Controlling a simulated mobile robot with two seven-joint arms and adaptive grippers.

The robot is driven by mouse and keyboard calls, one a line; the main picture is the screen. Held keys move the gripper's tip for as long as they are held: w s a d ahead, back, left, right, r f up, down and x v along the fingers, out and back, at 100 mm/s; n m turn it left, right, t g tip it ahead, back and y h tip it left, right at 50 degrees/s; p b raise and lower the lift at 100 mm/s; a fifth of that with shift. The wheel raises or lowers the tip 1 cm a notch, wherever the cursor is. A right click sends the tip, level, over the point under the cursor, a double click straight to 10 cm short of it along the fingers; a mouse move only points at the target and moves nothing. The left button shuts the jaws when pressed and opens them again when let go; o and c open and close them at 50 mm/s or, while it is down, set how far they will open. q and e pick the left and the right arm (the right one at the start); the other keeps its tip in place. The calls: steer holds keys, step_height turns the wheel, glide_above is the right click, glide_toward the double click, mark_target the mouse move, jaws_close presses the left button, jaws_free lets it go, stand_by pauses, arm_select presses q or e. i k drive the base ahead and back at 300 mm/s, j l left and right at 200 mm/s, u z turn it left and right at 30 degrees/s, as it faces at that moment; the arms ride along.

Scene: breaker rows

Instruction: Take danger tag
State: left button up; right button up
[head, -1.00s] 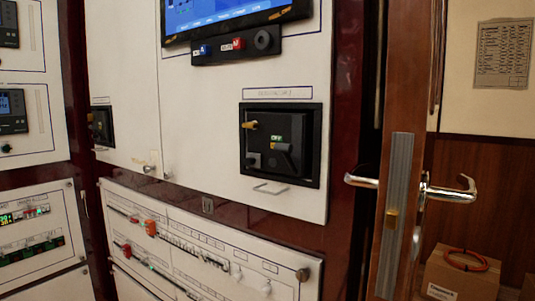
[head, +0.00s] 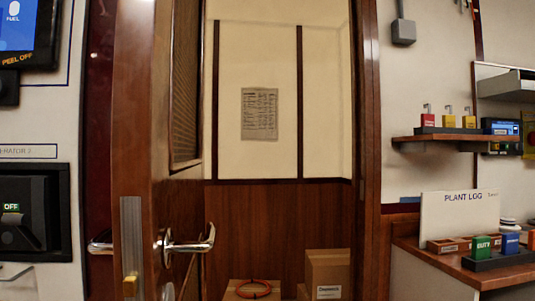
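I cannot make out a danger tag for certain in the head view. A small shelf (head: 455,139) on the right wall holds red and yellow padlocks (head: 449,119) standing upright in a row, with a blue box (head: 499,126) beside them. A yellow item (head: 529,135) at the right edge is cut off, and I cannot tell what it is. Neither of my grippers is in view.
An open wooden door (head: 145,150) with a lever handle (head: 188,243) stands left of centre. Behind it are cardboard boxes (head: 327,270) and an orange cable loop (head: 253,289). A desk (head: 470,272) with a plant log board (head: 460,214) stands at right. A breaker panel (head: 38,120) is at left.

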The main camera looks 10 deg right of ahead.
mark_target(426, 119)
steer(key=z, duration=1.25)
